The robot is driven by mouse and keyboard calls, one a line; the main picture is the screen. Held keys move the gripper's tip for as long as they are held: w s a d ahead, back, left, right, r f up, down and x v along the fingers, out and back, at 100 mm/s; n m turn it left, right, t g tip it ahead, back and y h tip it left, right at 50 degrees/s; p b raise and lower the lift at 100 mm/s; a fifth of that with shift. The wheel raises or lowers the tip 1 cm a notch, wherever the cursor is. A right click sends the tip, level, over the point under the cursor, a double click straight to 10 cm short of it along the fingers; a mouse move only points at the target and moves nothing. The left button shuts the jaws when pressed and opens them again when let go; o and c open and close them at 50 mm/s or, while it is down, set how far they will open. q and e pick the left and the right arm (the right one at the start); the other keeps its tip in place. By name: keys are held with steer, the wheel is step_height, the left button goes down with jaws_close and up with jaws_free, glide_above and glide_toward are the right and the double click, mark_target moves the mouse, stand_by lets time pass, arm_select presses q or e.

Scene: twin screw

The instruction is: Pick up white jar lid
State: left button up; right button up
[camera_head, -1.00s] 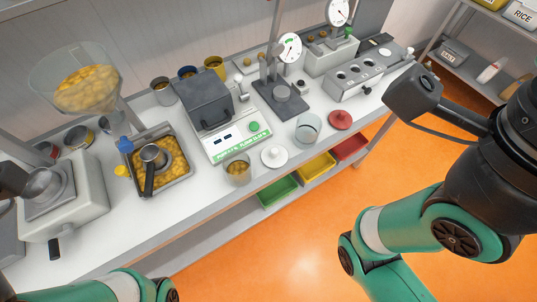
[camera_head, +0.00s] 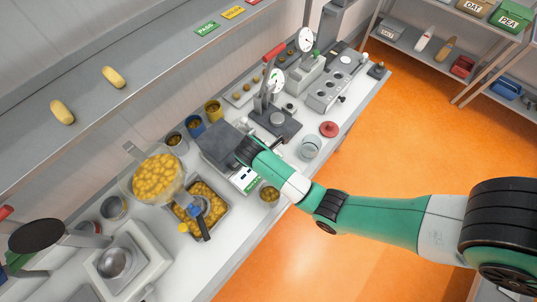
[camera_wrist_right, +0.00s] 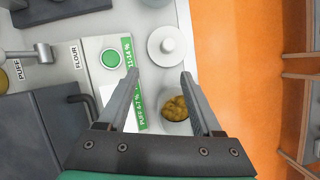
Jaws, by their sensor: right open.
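The white jar lid (camera_wrist_right: 166,46), round with a raised knob, lies on the counter in the right wrist view. My right gripper (camera_wrist_right: 157,78) is open and empty. Its fingertips point toward the lid and are apart from it. In the head view my right arm reaches over the counter beside the grey-lidded press; the arm hides the lid there, and the fingers cannot be made out. My left gripper cannot be seen.
An empty clear jar (camera_head: 309,148) and a red lid (camera_head: 328,129) stand near the counter's front edge. The dark press (camera_head: 217,143) and dial gauge stand (camera_head: 274,120) crowd the area behind. A tray of yellow pieces (camera_head: 215,198) lies to the left.

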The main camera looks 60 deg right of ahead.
steer(key=f+b, duration=0.1)
steer(key=s+d+f+b, duration=0.2)
steer(key=f+b, duration=0.1)
steer(key=shift+s+d, duration=0.2)
steer(key=shift+s, duration=0.05)
steer(key=shift+d+f, duration=0.3)
steer(key=shift+f, duration=0.3)
steer(key=x, duration=0.4)
steer(key=shift+s+a+f+b, duration=0.1)
steer(key=shift+s+a+b, duration=0.15)
steer(key=shift+b, duration=0.1)
steer(key=shift+s+d+f, duration=0.1)
steer(key=shift+d+f, duration=0.15)
steer(key=shift+f, duration=0.15)
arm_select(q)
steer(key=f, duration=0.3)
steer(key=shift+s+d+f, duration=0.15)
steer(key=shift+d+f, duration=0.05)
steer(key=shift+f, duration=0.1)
arm_select(e)
jaws_close()
